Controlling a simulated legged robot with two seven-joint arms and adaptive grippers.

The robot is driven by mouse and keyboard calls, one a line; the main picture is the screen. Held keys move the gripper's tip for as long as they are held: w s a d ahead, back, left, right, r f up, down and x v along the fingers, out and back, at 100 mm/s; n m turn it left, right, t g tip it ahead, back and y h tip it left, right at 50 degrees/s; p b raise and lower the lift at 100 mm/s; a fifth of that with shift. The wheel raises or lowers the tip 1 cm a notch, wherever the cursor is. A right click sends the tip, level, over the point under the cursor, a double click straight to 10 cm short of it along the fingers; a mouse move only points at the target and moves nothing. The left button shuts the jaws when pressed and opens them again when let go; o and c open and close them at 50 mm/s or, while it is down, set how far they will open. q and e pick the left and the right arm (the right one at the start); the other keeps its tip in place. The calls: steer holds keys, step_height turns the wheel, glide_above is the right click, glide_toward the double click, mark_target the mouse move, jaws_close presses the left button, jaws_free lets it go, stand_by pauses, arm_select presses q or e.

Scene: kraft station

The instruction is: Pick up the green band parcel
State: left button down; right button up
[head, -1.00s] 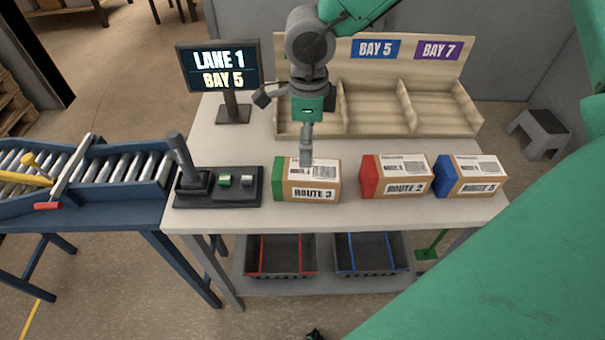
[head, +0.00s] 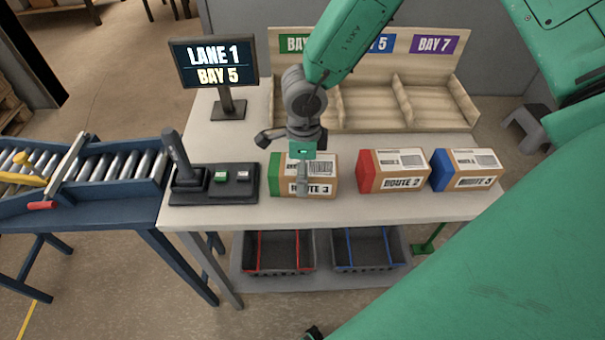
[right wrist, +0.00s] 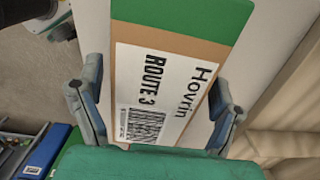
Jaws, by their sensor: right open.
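The green band parcel (head: 322,173) is a brown box with a green left end and a white "ROUTE 3" label, lying on the table. In the right wrist view the parcel (right wrist: 175,38) fills the middle, green end at the top. My right gripper (head: 288,166) is just above the parcel in the head view and hides part of it. In the right wrist view its fingers (right wrist: 157,100) are open, one on each side of the parcel; contact cannot be told. My left gripper is not seen.
A red band parcel (head: 395,170) and a blue band parcel (head: 468,169) stand to the right. A control panel (head: 213,184) is close on the left, beside a roller conveyor (head: 115,164). Behind are a screen (head: 213,64) and a wooden bay rack (head: 370,105).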

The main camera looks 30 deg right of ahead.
steer(key=c, duration=1.5)
steer(key=shift+c, duration=0.2)
steer(key=shift+r, duration=0.15)
